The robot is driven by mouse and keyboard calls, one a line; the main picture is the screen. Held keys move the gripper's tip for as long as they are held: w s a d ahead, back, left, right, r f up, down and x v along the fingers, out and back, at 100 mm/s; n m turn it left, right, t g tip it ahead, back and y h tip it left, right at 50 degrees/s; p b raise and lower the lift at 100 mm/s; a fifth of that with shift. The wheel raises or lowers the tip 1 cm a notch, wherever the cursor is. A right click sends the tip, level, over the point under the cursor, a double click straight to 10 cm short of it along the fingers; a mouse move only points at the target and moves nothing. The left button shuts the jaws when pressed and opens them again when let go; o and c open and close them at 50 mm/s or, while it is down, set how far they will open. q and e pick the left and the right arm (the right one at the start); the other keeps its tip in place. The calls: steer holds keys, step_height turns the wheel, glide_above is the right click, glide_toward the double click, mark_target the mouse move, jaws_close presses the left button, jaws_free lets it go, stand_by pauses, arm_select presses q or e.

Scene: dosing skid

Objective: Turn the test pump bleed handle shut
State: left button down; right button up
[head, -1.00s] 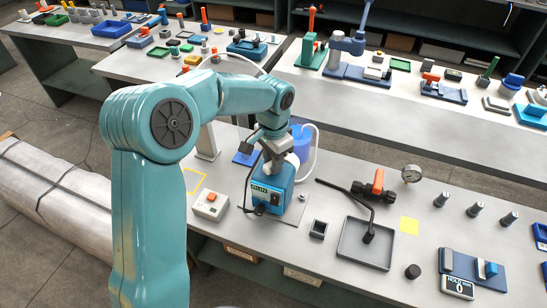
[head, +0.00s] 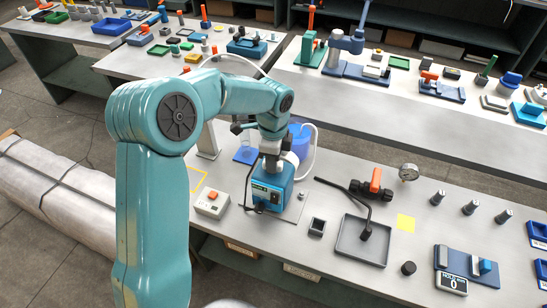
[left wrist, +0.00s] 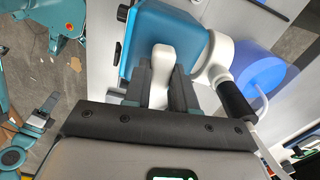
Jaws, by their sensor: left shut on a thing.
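The test pump (head: 266,190) is a blue box with a small dark display, standing on the near bench. In the left wrist view, its blue body (left wrist: 160,32) lies just beyond my fingers. My left gripper (head: 271,163) points down onto the top of the pump. In the left wrist view, its two dark fingers are shut on a white handle (left wrist: 162,58), which I take for the bleed handle. The handle's rounded end shows between them; its lower part is hidden. A white fitting with a black grip (left wrist: 234,100) sits to the right. My right gripper is not in view.
A blue container (head: 299,138) with a white hose stands behind the pump. A grey button box (head: 212,203) is to its left. A grey tray (head: 348,248) and an orange-handled valve (head: 375,180) lie to the right.

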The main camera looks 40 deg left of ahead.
arm_select(q)
steer(key=shift+a+r+m, duration=0.15)
steer(key=shift+r+m, duration=0.1)
steer(key=shift+m, duration=0.45)
steer(key=shift+w, duration=0.1)
steer(key=c, duration=0.9)
jaws_free()
steer(key=shift+f, duration=0.1)
step_height(320, 180, up, 16)
steer(key=shift+r, duration=0.2)
steer(key=shift+s, duration=0.2)
